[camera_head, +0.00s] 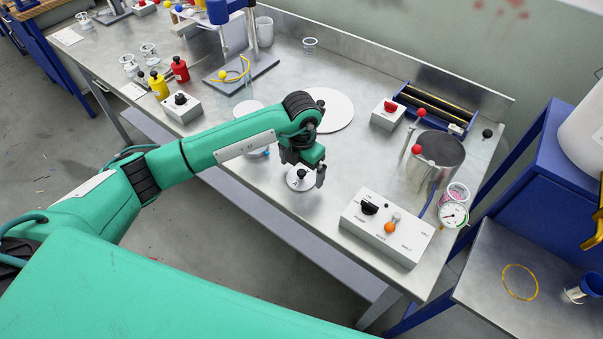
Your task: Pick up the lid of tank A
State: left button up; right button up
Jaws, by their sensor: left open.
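A small white round lid with a black knob (300,184) lies on the metal bench near its front edge, and a marking on it is too small to read. My left gripper (303,171) is open, pointing down over this lid, with its fingers around or just above the black knob; I cannot tell whether they touch it. The gripper partly hides the lid. No tank A label is legible. My right gripper is not in view.
A white control box (387,227) with a black knob and orange knob stands right of the lid. A metal cylinder (432,174) with red-knobbed rods and a pressure gauge (453,215) stand farther right. Bottles and a blue-posted stand (250,78) are at the back left.

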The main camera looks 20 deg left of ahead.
pick_arm(q)
jog(key=shift+f, duration=0.95)
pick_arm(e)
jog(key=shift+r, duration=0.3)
pick_arm(q)
jog(key=shift+c, duration=0.2)
jog(key=c, duration=1)
jog(key=shift+c, duration=0.2)
